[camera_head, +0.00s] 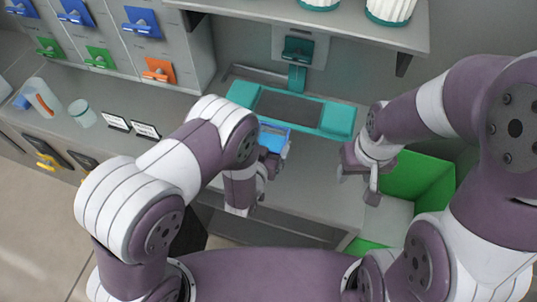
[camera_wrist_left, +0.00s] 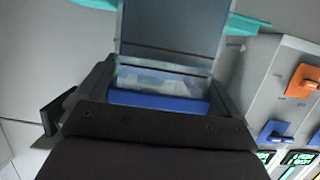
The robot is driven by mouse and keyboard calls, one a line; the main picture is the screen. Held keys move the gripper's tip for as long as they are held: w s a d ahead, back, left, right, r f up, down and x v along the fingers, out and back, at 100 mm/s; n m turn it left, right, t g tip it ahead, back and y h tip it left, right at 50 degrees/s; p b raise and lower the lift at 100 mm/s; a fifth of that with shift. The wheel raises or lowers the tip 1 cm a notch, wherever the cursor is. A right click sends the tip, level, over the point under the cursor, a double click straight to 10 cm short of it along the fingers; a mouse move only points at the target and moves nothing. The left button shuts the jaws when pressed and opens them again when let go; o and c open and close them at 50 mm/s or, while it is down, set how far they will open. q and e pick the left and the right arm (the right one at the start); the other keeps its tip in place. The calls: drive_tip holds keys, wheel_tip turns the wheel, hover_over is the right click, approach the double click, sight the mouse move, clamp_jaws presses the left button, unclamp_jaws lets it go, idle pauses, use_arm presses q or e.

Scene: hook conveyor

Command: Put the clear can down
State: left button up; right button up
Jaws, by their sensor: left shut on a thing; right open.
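The clear can (camera_head: 274,137), with a blue part, is at my left gripper (camera_head: 268,160), just in front of the teal device on the counter. My left gripper is shut on it, and the gripper and arm hide much of the can. In the left wrist view, its clear body and blue band (camera_wrist_left: 158,103) show between the fingers. I cannot tell whether the can touches the counter. My right gripper (camera_head: 365,180) is open and empty, to the right, near the green bin.
A teal device with a dark plate (camera_head: 288,106) lies on the counter. A green bin (camera_head: 418,178) stands at the right. At the left are a clear container (camera_head: 42,98), a teal-lidded jar (camera_head: 82,113), and small signs (camera_head: 145,131).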

use_arm(q)
drive_tip(key=shift+f, duration=0.2)
drive_tip(key=shift+c, duration=1.3)
drive_tip(key=shift+s+a, duration=0.1)
